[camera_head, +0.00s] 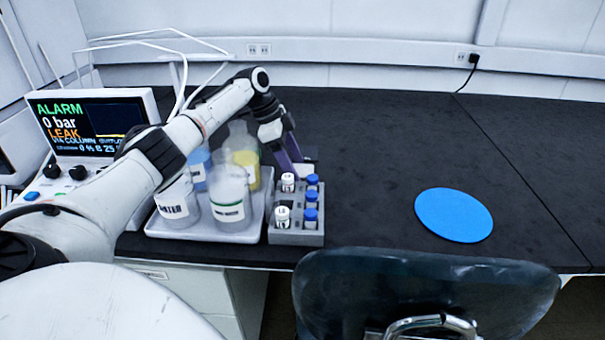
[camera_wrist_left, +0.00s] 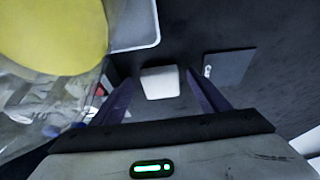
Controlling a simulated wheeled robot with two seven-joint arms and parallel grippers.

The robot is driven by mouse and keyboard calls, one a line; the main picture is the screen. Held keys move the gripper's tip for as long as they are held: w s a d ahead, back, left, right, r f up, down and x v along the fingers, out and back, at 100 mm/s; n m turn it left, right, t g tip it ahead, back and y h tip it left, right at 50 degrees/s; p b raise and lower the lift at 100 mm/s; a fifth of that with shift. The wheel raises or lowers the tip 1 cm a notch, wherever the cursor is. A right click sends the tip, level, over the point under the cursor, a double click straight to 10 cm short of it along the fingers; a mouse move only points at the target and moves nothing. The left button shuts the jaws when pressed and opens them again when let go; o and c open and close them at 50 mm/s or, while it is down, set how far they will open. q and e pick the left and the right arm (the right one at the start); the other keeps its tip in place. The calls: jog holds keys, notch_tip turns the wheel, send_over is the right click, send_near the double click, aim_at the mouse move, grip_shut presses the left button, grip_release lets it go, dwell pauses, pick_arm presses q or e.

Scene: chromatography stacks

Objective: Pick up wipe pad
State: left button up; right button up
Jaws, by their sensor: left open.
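The wipe pad (camera_wrist_left: 160,83) looks like a small white block on the dark bench in the left wrist view. In the head view a white patch (camera_head: 309,169) that looks like it shows behind the vial rack, partly hidden by my gripper. My left gripper (camera_head: 294,155) points down there with its purple fingers. In the left wrist view its open fingers (camera_wrist_left: 159,78) stand either side of the pad, with gaps on both sides. I cannot tell how high the fingertips are above the bench. My right gripper is not in view.
A grey rack (camera_head: 312,238) with blue-capped and white-capped vials stands in front of the gripper. A white tray (camera_head: 254,233) of bottles is close at left. An alarm screen (camera_head: 92,122) stands far left. A blue disc (camera_head: 454,215) lies right; the bench around it is clear.

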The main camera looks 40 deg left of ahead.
pick_arm(q)
jog(key=c, duration=1.1)
notch_tip(320, 180, up, 10)
jog(key=shift+r+p, duration=0.1)
jog(key=shift+p, duration=0.5)
